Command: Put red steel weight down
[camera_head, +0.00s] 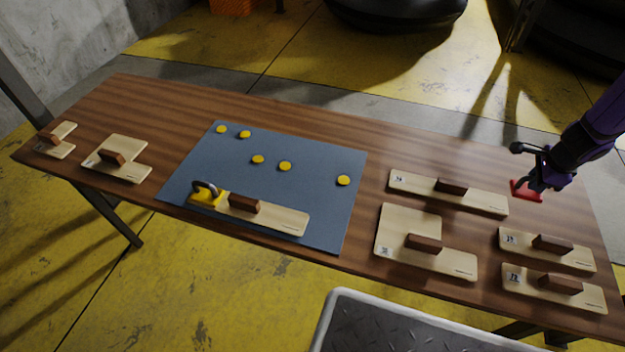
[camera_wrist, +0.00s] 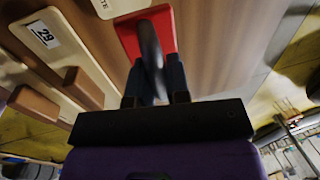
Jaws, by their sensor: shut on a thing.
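The red steel weight (camera_head: 524,190) is at the right end of the wooden table (camera_head: 330,130). In the wrist view the red weight (camera_wrist: 167,27) has a dark curved handle, and the fingers of my gripper (camera_wrist: 156,88) are closed around that handle. In the head view my gripper (camera_head: 538,176) is right above the weight and partly hides it. The weight looks low over the tabletop, but I cannot tell whether its base touches the wood.
Several light wooden templates with brown handles lie close by, such as one left of the weight (camera_head: 473,197) and one in front (camera_head: 573,256). A blue-grey mat (camera_head: 320,165) holds yellow discs, a yellow weight (camera_head: 205,197) and a template (camera_head: 285,217). Bare wood lies behind the templates.

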